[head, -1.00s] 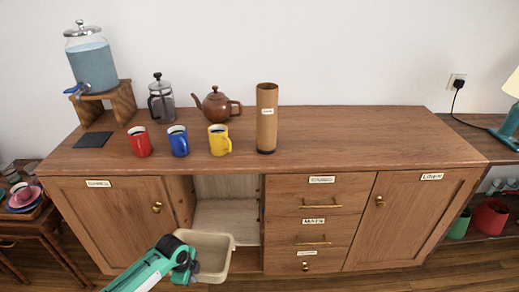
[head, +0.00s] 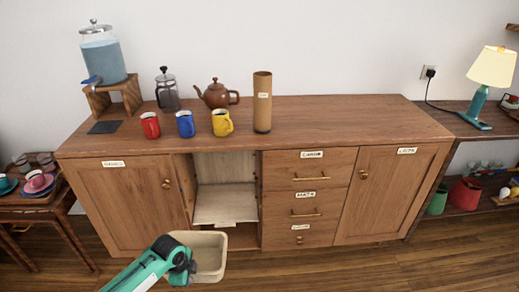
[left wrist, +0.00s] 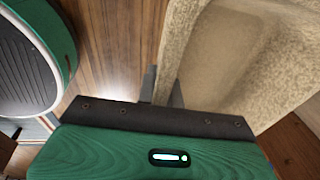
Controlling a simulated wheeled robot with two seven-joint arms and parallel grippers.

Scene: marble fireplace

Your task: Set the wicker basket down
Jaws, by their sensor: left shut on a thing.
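The wicker basket (head: 213,256) is a pale cream, open-topped bin in the lower middle of the head view, in front of the sideboard's open compartment. It looks empty. My left gripper (head: 184,260) is shut on the basket's left wall. In the left wrist view the basket (left wrist: 225,50) fills the upper right, with its wall between the dark fingers (left wrist: 160,88). The basket appears held above the wooden floor; its underside is hidden. My right gripper is not in view.
The wooden sideboard (head: 330,130) has an open compartment (head: 222,195) behind the basket. Mugs, a teapot (head: 216,95), a press and a water dispenser (head: 101,55) stand on top. A small side table (head: 35,205) is at left. Floor (head: 380,270) at lower right is clear.

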